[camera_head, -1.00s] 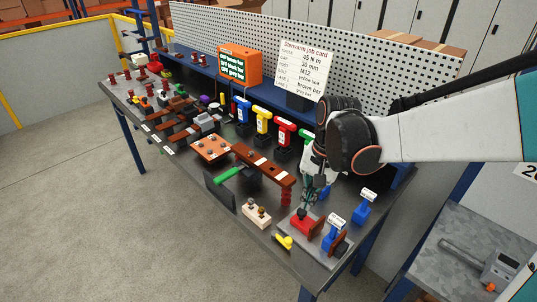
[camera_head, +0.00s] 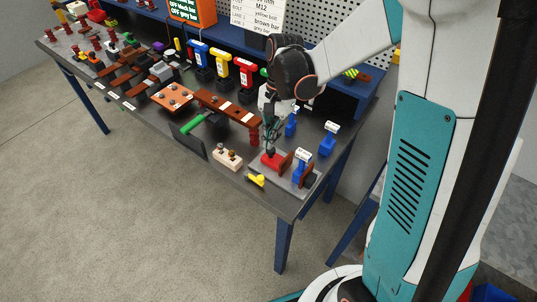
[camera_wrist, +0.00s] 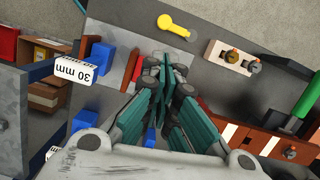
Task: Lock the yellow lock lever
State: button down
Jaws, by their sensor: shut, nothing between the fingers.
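The yellow lock lever (camera_head: 256,180) lies at the front edge of the workbench, beside a grey plate. In the wrist view the yellow lock lever (camera_wrist: 174,24) is at the top, with a round head and a short arm pointing right. My gripper (camera_head: 269,151) points down just above a red block (camera_head: 272,162) on the plate, behind and right of the lever. In the wrist view my gripper (camera_wrist: 166,66) has its fingers together with nothing between them, apart from the lever. Whether the fingertips touch the red block is unclear.
A beige block with two knobs (camera_head: 228,158) stands left of the lever. Blue labelled pieces (camera_head: 301,168) stand to the right, one marked 30 mm in the wrist view (camera_wrist: 76,68). A brown bar (camera_head: 226,108) and green handle (camera_head: 192,124) lie further left. Floor in front is clear.

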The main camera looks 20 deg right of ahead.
jog(key=b, duration=0.2)
send_near(254, 177)
jog(key=d+f, duration=0.2)
jog(key=f, duration=0.1)
jog(key=s+d+f, duration=0.1)
jog(key=shift+f, duration=0.4)
jog(key=shift+s+a+m+b, duration=0.2)
jog(key=shift+s+m+b, duration=0.35)
jog(key=shift+m, duration=0.35)
jog(key=shift+s+a+m+t+b, duration=0.2)
jog(key=shift+s+m+t+b, duration=0.15)
jog(key=shift+m, duration=0.45)
jog(key=m, duration=0.1)
jog(key=s+a+m, duration=0.1)
jog(key=shift+s+m+t+y+b, duration=0.15)
jog(key=shift+m+t+y+b, duration=0.1)
jog(key=shift+m+y+b, duration=0.1)
jog(key=a+m, duration=0.1)
jog(key=m, duration=0.1)
jog(key=s+a+m+t+b, duration=0.1)
jog(key=m, duration=0.1)
jog(key=shift+s+m, duration=0.25)
jog(key=shift+a, duration=0.2)
jog(key=shift+s+a, duration=0.1)
jog(key=shift+a, duration=0.05)
